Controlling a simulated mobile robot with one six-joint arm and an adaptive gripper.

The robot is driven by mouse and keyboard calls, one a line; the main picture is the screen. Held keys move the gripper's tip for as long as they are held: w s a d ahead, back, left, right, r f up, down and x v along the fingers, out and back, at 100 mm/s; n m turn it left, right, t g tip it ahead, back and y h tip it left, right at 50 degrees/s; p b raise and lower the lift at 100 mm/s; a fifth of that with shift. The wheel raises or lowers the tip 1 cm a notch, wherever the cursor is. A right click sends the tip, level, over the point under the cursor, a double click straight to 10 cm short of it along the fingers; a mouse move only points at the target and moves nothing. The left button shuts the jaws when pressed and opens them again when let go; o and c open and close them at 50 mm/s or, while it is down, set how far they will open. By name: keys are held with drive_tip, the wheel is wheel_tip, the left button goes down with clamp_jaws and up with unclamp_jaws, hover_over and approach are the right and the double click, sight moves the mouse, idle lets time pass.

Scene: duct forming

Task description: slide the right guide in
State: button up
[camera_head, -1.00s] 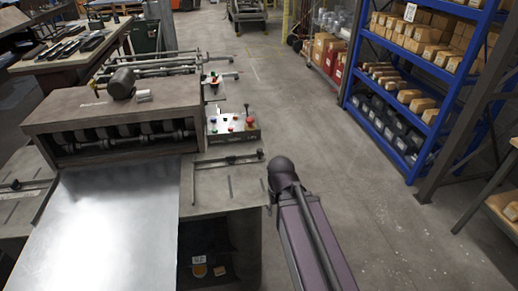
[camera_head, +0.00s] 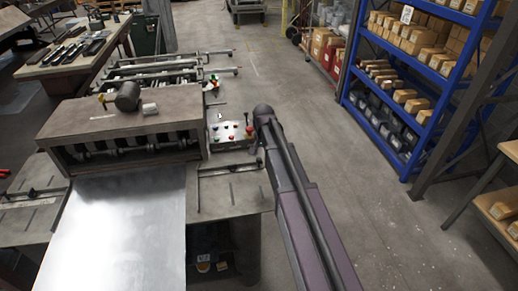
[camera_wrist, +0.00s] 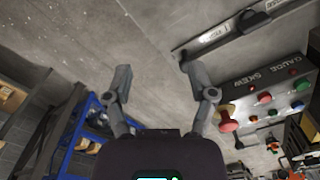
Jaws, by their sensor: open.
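The right guide (camera_head: 228,168) is a dark thin bar with a rod, lying on the grey side table right of the shiny metal sheet (camera_head: 120,235). In the wrist view the guide (camera_wrist: 232,30) runs along the top right, with a pale label on it. My gripper (camera_wrist: 155,72) is open and empty, its two fingers spread wide. The guide lies beyond the right fingertip and to its right; I see no clear contact. In the head view my arm covers the gripper and the guide's right end.
The control panel (camera_head: 232,131) with coloured buttons stands just behind the guide; in the wrist view the panel (camera_wrist: 265,100) is close to the right finger. The forming machine (camera_head: 125,120) is at left. A blue shelf (camera_head: 420,80) stands at right, with open floor between.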

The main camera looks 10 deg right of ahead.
sight(259, 158)
drive_tip(key=w+r+m+p, duration=0.2)
drive_tip(key=w+r+p, duration=0.1)
drive_tip(key=w, duration=0.5)
drive_tip(key=shift+r+m, duration=0.3)
drive_tip(key=shift+r, duration=0.5)
drive_tip(key=shift+f, duration=0.2)
wheel_tip(259, 158, down, 13)
drive_tip(key=b, duration=1.3)
drive_tip(key=shift+f+b, duration=0.2)
drive_tip(key=shift+b, duration=0.1)
clamp_jaws()
